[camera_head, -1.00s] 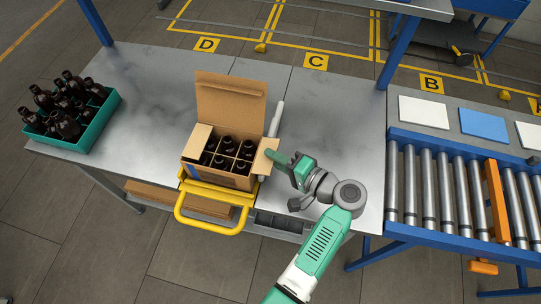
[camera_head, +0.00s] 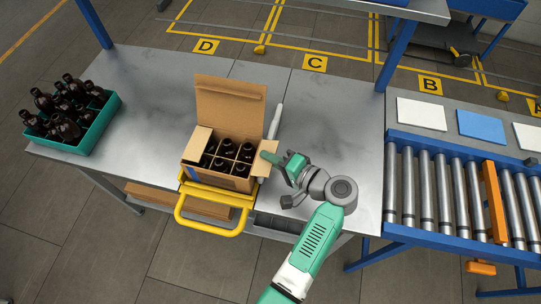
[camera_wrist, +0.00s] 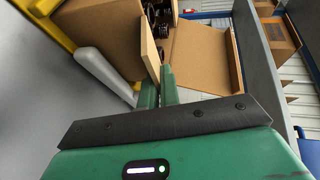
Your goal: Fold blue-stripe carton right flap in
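The blue-stripe carton (camera_head: 228,182) stands on the metal table with several dark bottles inside and a blue stripe near its front left corner. Its tall back flap (camera_head: 230,105) stands up and its left flap (camera_head: 198,142) leans outward. The right flap (camera_head: 262,166) stands out from the right edge, and its thin panel also shows in the wrist view (camera_wrist: 150,45). My gripper (camera_head: 268,156) is at this flap from the right. In the wrist view its green fingers (camera_wrist: 158,88) are close together at the flap's edge; whether they touch it is unclear.
A yellow handled frame (camera_head: 212,228) is at the carton's front. A pale cylinder (camera_head: 275,120) is just behind my gripper. A teal crate (camera_head: 97,128) of bottles stands far left. A roller conveyor (camera_head: 450,185) is right. The table between crate and carton is clear.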

